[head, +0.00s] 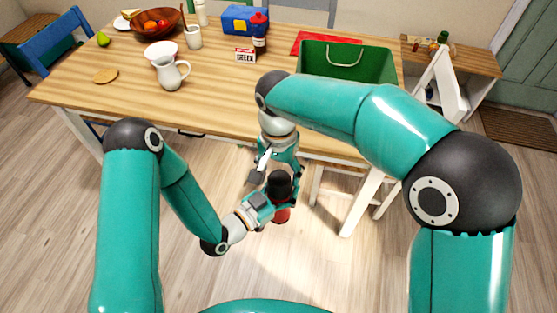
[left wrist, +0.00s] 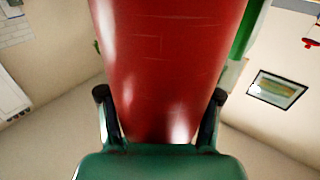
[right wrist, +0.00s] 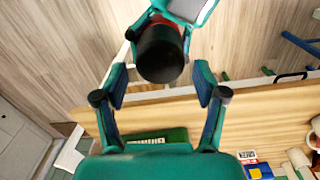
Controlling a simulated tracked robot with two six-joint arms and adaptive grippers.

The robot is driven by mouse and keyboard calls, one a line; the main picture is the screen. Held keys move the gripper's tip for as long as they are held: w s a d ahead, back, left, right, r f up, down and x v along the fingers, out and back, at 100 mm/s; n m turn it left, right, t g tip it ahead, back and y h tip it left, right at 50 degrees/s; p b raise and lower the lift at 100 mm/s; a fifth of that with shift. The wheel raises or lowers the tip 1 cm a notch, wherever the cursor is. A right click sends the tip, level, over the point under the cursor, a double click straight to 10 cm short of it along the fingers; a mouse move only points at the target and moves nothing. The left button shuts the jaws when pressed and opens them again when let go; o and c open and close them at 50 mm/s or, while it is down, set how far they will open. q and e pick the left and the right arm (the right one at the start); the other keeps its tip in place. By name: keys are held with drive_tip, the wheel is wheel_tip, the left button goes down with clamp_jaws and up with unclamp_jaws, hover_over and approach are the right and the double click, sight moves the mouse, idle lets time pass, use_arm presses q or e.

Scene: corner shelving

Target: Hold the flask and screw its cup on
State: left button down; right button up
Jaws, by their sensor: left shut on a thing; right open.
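The red flask (head: 281,215) is held upright in front of the table, below its top level. My left gripper (head: 268,204) is shut on it. In the left wrist view the red body (left wrist: 165,60) stands between the two fingers (left wrist: 160,115). A black cup (head: 280,185) is at the flask's top; I cannot tell if it is seated or screwed tight. My right gripper (head: 283,168) is open just above the cup. In the right wrist view the cup (right wrist: 160,54) lies between and beyond the spread fingers (right wrist: 161,84), with no clear contact.
The wooden table (head: 215,75) stands behind the grippers, its front edge close to my right arm. On it are a green crate (head: 383,70), a white jug (head: 170,73), a small box (head: 245,56) and a wooden bowl (head: 155,30). The floor below the flask is clear.

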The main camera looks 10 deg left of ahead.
drive_tip(key=n, duration=0.4)
drive_tip(key=shift+r+n, duration=0.1)
drive_tip(key=shift+n, duration=0.2)
drive_tip(key=n, duration=0.6)
drive_tip(key=shift+r, duration=0.1)
drive_tip(key=n, duration=0.4)
drive_tip(key=shift+d+r+n, duration=0.1)
drive_tip(key=shift+n, duration=0.3)
drive_tip(key=n, duration=0.6)
drive_tip(key=shift+r+n, duration=0.15)
drive_tip(key=shift+n, duration=0.15)
drive_tip(key=n, duration=0.6)
drive_tip(key=shift+r, duration=0.2)
drive_tip(key=n, duration=0.4)
drive_tip(key=shift+r+n, duration=0.15)
drive_tip(key=shift+n, duration=0.25)
drive_tip(key=n, duration=0.4)
drive_tip(key=shift+r, duration=0.15)
drive_tip(key=n, duration=0.4)
drive_tip(key=shift+r, duration=0.25)
drive_tip(key=shift+r+n, duration=0.1)
drive_tip(key=shift+n, duration=0.5)
drive_tip(key=shift+r, duration=0.45)
drive_tip(key=shift+f, duration=0.1)
